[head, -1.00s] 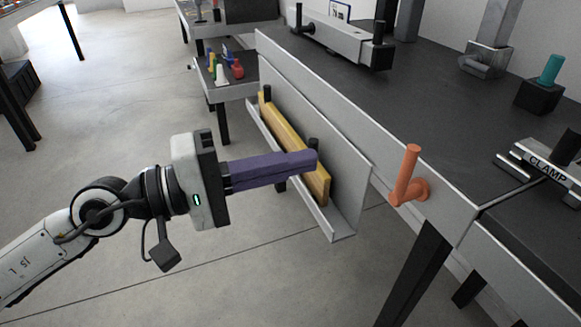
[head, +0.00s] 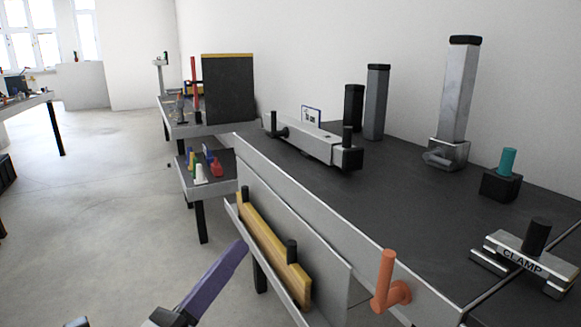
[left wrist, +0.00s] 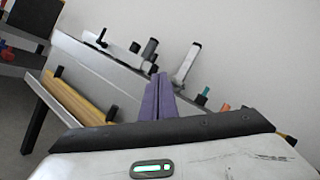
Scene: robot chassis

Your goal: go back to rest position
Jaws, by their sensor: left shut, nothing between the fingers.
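My left gripper (head: 216,278) has long purple fingers pressed together with nothing between them. In the head view it is at the bottom, left of the yellow bar and apart from it, pointing up and to the right. In the left wrist view the shut purple fingers (left wrist: 159,97) stand upright in the middle, above the white gripper body. The yellow bar (head: 262,238) with black knobs rests in a tray on the side of the dark workbench (head: 330,200). My right gripper is in neither view.
An orange handle (head: 385,280) sticks out from the bench's front edge. A clamp (head: 522,262), a block with a teal peg (head: 500,187) and grey posts (head: 376,102) stand on the bench. A low side table (head: 207,180) holds small coloured pieces. The floor at left is open.

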